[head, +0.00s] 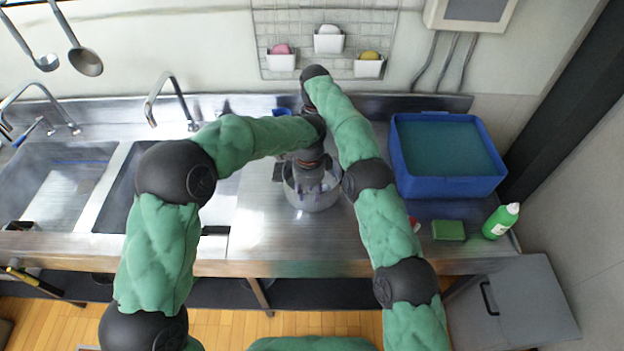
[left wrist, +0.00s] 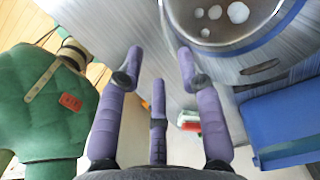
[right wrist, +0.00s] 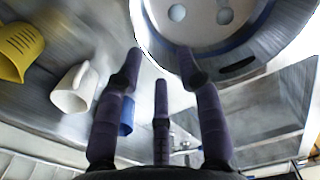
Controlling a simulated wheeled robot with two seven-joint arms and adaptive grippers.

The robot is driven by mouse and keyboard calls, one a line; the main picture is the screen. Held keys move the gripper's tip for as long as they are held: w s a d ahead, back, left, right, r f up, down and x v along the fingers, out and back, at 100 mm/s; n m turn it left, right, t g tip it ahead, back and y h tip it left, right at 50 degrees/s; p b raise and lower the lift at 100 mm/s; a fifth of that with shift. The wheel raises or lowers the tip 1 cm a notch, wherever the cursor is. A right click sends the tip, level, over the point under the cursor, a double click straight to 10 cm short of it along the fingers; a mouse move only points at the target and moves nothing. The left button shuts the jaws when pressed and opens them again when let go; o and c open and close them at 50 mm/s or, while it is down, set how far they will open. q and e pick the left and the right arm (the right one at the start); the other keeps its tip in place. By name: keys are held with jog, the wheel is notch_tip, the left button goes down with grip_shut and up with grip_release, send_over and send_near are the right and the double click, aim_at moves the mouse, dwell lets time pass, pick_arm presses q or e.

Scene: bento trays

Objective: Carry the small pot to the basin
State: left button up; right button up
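The small pot (head: 316,206), round and metallic with pale round shapes inside, stands on the steel counter in the head view. My left gripper (head: 309,180) is over it, pointing down. In the left wrist view, that gripper (left wrist: 158,56) is open, its right fingertip at the pot's rim (left wrist: 232,47). In the right wrist view, my right gripper (right wrist: 160,58) is open, with the pot's rim (right wrist: 215,62) at its right finger. I cannot tell whether the fingers touch the pot. The blue basin (head: 455,187), holding water, is on the right.
A green sponge (head: 448,230) and green bottle (head: 500,221) stand in front of the basin. Sinks with taps are on the left. A white mug (right wrist: 72,90) and yellow cup (right wrist: 20,50) show in the right wrist view. A wire rack (head: 290,15) hangs behind.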

aim_at(310, 218)
pick_arm(q)
jog(key=shift+s, duration=0.15)
pick_arm(e)
jog(key=shift+s+r, duration=0.1)
jog(key=shift+s, duration=0.05)
